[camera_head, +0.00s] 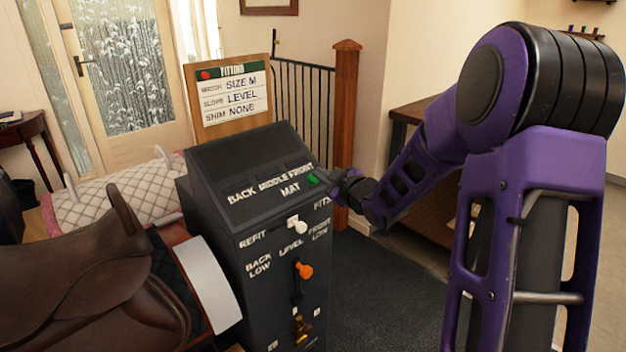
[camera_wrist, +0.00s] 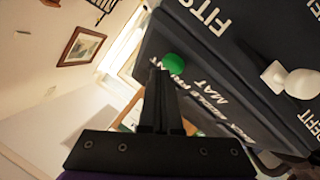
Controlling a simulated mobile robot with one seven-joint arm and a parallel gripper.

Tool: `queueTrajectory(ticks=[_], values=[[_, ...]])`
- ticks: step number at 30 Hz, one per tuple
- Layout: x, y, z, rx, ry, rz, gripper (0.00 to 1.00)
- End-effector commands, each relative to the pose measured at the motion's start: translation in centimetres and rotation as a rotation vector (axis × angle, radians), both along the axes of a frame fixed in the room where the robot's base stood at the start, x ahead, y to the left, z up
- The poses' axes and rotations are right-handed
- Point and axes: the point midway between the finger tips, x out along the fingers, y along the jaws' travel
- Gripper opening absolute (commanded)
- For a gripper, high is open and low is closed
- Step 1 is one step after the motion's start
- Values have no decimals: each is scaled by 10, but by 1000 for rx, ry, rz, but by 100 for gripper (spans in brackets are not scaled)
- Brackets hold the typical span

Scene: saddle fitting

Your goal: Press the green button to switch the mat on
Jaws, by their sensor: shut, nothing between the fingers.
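The green button (camera_head: 313,180) sits on the sloped top of a black console (camera_head: 240,215), at its right edge beside the word MAT. It also shows in the wrist view (camera_wrist: 174,66), just beyond my fingertips. My gripper (camera_head: 338,182) is shut and empty, close to the right of the button in the head view. In the wrist view the shut fingers (camera_wrist: 160,75) point toward the button and overlap its lower left side. I cannot tell whether they touch it. The display strip on the console top is dark.
The console front carries a white knob (camera_head: 297,223), an orange knob (camera_head: 304,270) and a brass-coloured lever (camera_head: 302,328). A card board (camera_head: 232,95) reads SIZE M, LEVEL, NONE. A brown saddle (camera_head: 95,270) stands at left. A wooden post (camera_head: 346,110) rises behind my gripper.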

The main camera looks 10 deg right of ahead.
Motion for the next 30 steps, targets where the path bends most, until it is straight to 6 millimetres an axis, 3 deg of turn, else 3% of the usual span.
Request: queueTrajectory(ticks=[17, 30], values=[[3, 2, -7, 0, 2, 0, 0], [-3, -2, 6, -1, 0, 0, 0]])
